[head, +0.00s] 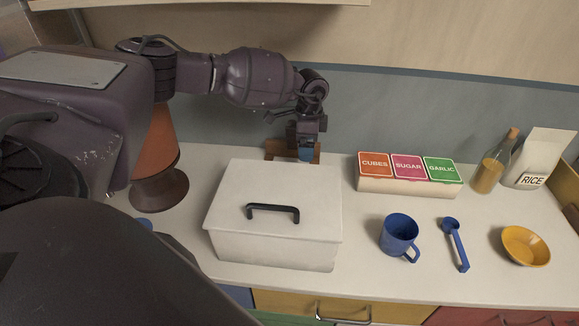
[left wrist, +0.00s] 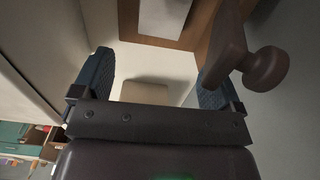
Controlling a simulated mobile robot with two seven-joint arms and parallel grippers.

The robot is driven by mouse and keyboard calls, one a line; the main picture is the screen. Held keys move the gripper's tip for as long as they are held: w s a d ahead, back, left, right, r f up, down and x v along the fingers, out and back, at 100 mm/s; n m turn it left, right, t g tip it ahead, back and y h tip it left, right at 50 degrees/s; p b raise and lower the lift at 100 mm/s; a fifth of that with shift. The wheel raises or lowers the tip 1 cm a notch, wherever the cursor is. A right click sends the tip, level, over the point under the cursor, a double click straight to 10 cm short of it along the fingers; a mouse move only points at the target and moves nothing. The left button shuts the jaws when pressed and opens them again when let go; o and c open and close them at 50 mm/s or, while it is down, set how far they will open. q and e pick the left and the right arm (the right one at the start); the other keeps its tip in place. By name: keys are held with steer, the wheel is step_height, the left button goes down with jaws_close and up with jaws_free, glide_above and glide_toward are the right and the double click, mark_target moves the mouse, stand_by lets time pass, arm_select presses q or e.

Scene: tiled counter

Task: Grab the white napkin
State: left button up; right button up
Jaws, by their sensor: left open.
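My left gripper (head: 306,153) is behind the white lidded box, pointing down at a brown wooden holder (head: 275,149) near the wall. In the left wrist view the gripper (left wrist: 154,72) is open, with its two blue fingers apart. The wooden holder (left wrist: 196,42) and its round knob (left wrist: 265,69) show beyond the fingers. A white sheet, which looks like the napkin (left wrist: 163,17), lies within the wooden frame at the top. No contact between the fingers and the napkin shows. In the head view the napkin cannot be made out behind the gripper. My right gripper is not in view.
The white box (head: 270,240) with a black handle stands in front of the holder. A brown rounded stand (head: 157,188) is to the left. To the right are a labelled box (head: 408,187), a blue mug (head: 398,233), a blue spoon (head: 456,243), and a yellow bowl (head: 525,246).

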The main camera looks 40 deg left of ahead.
arm_select(q)
step_height(320, 180, down, 7)
steer(key=shift+f, duration=0.2)
steer(key=c, duration=1)
steer(key=shift+r, duration=0.15)
